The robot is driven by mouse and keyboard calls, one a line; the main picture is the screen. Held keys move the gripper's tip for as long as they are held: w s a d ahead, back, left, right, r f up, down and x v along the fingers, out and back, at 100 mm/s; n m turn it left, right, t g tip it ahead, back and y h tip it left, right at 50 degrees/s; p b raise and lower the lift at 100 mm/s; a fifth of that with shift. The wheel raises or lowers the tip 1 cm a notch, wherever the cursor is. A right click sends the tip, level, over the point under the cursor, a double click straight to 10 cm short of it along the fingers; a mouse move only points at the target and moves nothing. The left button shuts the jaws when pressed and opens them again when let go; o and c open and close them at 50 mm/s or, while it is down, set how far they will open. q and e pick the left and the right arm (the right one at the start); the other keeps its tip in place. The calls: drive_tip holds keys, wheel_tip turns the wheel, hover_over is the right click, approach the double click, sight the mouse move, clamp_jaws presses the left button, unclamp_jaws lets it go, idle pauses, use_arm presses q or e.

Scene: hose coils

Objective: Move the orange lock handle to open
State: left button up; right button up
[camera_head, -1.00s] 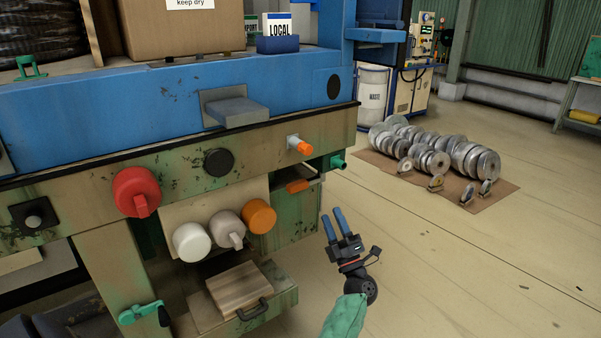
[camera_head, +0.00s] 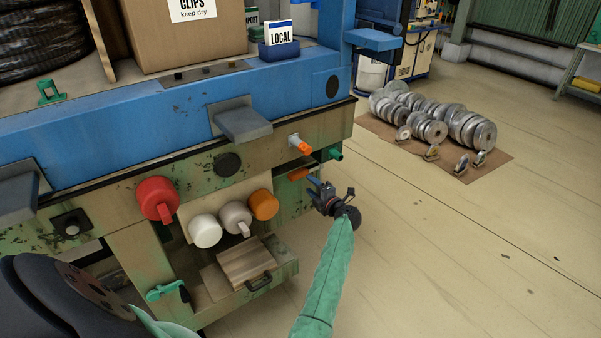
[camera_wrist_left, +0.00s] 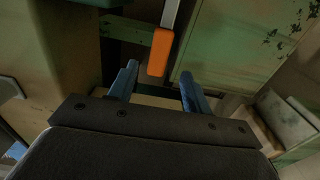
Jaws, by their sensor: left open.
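The orange lock handle (camera_head: 299,174) sits on the front of the green bench, near its right end. In the left wrist view the orange handle (camera_wrist_left: 160,52) is the end of a grey bar coming from the top. My left gripper (camera_head: 314,186) is just right of and below the handle in the head view, with blue fingers pointing towards the bench. In the left wrist view the open fingers (camera_wrist_left: 157,80) stand either side of the handle's near end, with gaps showing. I cannot tell how deep the handle lies between them. My right gripper is not in view.
An orange-tipped grey knob (camera_head: 301,145) and a green peg (camera_head: 335,154) stick out above the handle. A wooden block (camera_head: 244,262) sits below.

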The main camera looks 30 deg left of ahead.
sight(300, 176)
use_arm(q)
drive_tip(key=b+x, duration=0.1)
drive_tip(key=x, duration=0.5)
drive_tip(key=shift+w+a, duration=0.1)
drive_tip(key=shift+a, duration=0.1)
drive_tip(key=shift+w+a+b, duration=0.15)
drive_tip(key=shift+a+b, duration=0.2)
drive_tip(key=shift+a, duration=0.05)
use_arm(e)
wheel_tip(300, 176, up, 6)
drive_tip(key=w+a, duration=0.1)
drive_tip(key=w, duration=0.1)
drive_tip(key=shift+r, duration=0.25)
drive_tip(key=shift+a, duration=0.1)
use_arm(q)
clamp_jaws()
